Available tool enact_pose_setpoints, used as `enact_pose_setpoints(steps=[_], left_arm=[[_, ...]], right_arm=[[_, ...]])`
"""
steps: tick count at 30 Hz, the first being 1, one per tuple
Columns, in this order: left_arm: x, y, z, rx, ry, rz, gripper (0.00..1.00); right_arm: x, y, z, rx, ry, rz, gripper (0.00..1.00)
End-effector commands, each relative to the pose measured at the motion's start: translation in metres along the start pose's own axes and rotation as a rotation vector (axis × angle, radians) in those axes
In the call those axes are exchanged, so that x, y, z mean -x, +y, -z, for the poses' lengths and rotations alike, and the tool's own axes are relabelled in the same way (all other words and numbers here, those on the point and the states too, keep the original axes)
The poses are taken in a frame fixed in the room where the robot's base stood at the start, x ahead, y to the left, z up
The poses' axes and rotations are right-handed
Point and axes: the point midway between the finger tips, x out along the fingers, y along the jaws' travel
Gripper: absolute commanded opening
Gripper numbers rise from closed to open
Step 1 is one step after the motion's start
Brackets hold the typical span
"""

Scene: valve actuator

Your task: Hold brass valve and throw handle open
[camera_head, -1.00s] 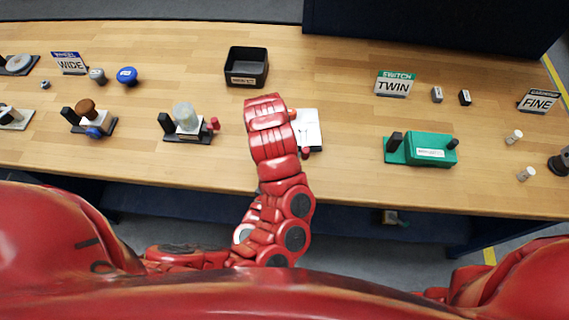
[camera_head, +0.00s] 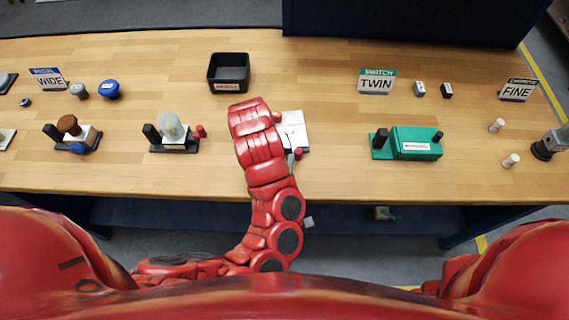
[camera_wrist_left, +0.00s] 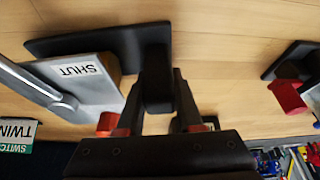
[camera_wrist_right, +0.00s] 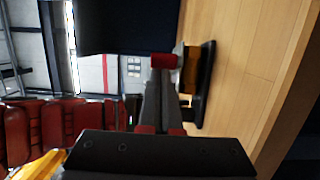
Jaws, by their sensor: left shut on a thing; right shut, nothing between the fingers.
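The valve (camera_head: 294,128) has a pale metal body on the bench, partly hidden by my left arm in the head view. In the left wrist view it shows a silver body marked SHUT (camera_wrist_left: 78,70), a brass side, a silver lever (camera_wrist_left: 40,86) and a black base. My left gripper (camera_wrist_left: 158,95) is shut on the black block (camera_wrist_left: 157,60) at the base's end. The handle's red tip (camera_head: 298,154) also shows in the right wrist view (camera_wrist_right: 165,60). My right gripper (camera_wrist_right: 158,78) is shut and empty, its fingertips close against that red tip; contact is unclear. In the head view, only a grey sliver of it (camera_head: 290,162) shows.
A similar fixture (camera_head: 175,146) with a red knob stands left of the valve. A black bin (camera_head: 229,72) stands behind it. A green fixture (camera_head: 413,143) and a TWIN sign (camera_head: 377,82) are to the right. The bench between valve and green fixture is clear.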

Motion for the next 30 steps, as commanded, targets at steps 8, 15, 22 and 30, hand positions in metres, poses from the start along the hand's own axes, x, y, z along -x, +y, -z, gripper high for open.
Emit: enact_pose_setpoints(steps=[8,15,22,30], left_arm=[[-0.003,0.000,-0.004,-0.004,-0.011,0.001,0.00],[-0.003,0.000,-0.004,-0.004,-0.011,0.001,0.00],[-0.002,0.000,-0.004,-0.003,-0.011,0.001,0.00],[-0.002,0.000,-0.004,-0.003,-0.011,0.001,0.00]], right_arm=[[-0.009,0.001,-0.028,0.002,0.117,-0.003,0.00],[-0.024,0.001,-0.051,0.001,0.114,-0.004,0.00],[-0.043,0.001,-0.069,0.002,0.114,-0.003,0.00],[-0.069,0.001,-0.084,0.001,0.117,-0.004,0.00]])
